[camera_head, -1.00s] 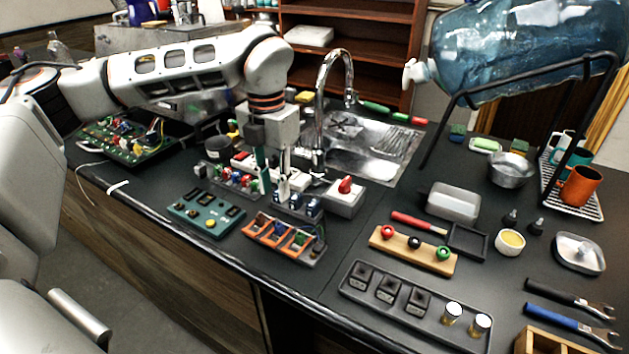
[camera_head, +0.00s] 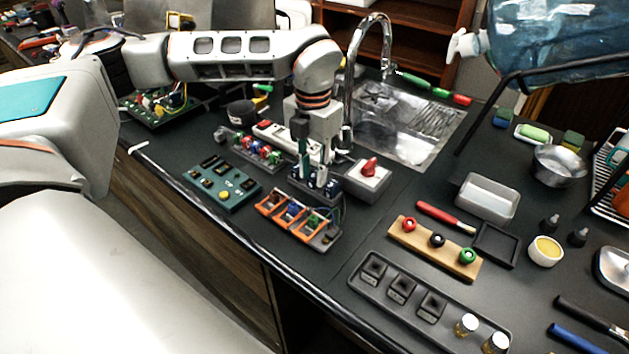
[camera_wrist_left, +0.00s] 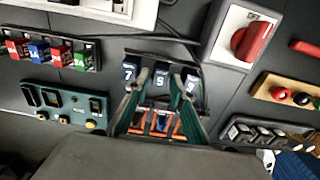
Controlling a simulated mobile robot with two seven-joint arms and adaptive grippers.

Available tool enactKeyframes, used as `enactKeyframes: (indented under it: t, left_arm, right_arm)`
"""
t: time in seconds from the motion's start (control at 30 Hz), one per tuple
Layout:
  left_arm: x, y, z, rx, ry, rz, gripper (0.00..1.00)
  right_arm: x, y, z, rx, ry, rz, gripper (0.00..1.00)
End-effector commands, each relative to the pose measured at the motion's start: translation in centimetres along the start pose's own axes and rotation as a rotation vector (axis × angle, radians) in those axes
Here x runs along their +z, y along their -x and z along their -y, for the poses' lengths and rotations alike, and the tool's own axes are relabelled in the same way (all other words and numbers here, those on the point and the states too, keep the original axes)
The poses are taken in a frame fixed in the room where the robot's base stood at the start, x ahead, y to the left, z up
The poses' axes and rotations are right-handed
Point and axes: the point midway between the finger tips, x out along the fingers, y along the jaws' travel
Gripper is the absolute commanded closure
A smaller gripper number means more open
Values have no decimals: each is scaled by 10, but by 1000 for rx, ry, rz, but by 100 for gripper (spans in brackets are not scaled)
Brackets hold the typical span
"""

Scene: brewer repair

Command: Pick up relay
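A dark rack holds a row of blue blocks, which look like the relays; the wrist view shows white numbers on them. The middle relay (camera_wrist_left: 160,79), marked 5, stands between a relay marked 7 (camera_wrist_left: 130,71) and another at the right (camera_wrist_left: 191,84). My left gripper (camera_wrist_left: 160,88) points down over this row, with its green fingers apart on either side of the middle relay. In the head view the left gripper (camera_head: 315,176) reaches down to the rack and partly hides the relays (camera_head: 330,187). Whether the fingers touch a relay cannot be told. My right gripper is not in view.
A box with a red knob (camera_head: 368,167) stands close right of the rack. Orange sockets (camera_head: 296,216) lie just in front, and a green panel (camera_head: 222,184) lies to the left. A red, blue and green block row (camera_head: 257,150) is behind left. The faucet (camera_head: 351,80) rises behind.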

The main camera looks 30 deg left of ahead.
Motion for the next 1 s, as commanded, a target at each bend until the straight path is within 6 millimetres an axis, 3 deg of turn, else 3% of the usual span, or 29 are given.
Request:
enactKeyframes:
  t: [0.3,0.4,0.77,1.0]
  left_arm:
    - [0,-6,0,0,0,1,76]
    - [0,-6,0,0,0,0,100]
    - [0,-5,0,0,0,1,100]
    - [1,11,0,0,-1,4,100]
  right_arm:
    - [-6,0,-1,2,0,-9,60]
    - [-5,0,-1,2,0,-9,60]
    - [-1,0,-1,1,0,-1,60]
    - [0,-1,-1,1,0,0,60]
